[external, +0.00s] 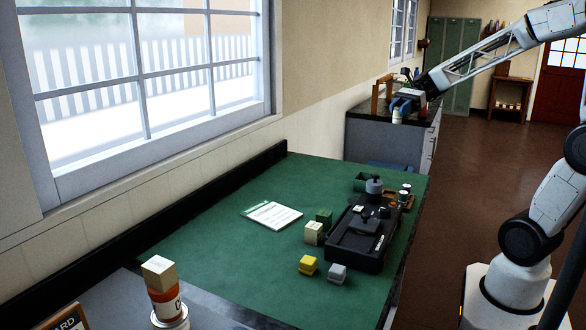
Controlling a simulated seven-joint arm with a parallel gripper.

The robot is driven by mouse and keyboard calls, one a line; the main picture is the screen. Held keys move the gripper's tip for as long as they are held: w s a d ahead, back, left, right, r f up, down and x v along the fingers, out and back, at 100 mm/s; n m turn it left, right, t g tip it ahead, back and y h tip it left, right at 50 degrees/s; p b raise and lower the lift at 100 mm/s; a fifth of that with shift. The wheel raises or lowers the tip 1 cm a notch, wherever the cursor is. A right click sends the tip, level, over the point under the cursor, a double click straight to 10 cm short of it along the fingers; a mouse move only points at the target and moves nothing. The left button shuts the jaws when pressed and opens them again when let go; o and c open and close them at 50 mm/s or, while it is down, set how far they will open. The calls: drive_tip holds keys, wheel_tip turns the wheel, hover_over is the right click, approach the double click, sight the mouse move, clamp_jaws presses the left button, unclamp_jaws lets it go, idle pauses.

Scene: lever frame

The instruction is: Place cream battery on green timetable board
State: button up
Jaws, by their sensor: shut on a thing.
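My gripper (399,107) is at the upper right, in front of the grey cabinet and well above the green bench. It is shut on a small pale thing, apparently the cream battery (397,117), whose lower end shows below the fingers. The fingers hide the rest. The green timetable board (272,214) lies flat on the bench mat near the middle, with a white printed face and a green strip at its left. My gripper is up and to the right of the board, far from it.
A black lever frame (358,236) stands right of the board. Beside it are a cream block (314,233), a dark green block (324,216), a yellow block (308,265) and a grey block (337,273). The mat left of the board is clear.

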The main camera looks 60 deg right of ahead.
drive_tip(key=shift+w, duration=0.1)
drive_tip(key=w+a+f, duration=0.3)
drive_tip(key=w+a, duration=0.2)
drive_tip(key=w, duration=0.6)
hover_over(273, 212)
wheel_tip(273, 212, down, 14)
drive_tip(key=shift+f, duration=0.15)
drive_tip(key=shift+f, duration=3.1)
drive_tip(key=shift+f, duration=0.1)
drive_tip(key=shift+f, duration=1.75)
drive_tip(key=shift+f, duration=0.15)
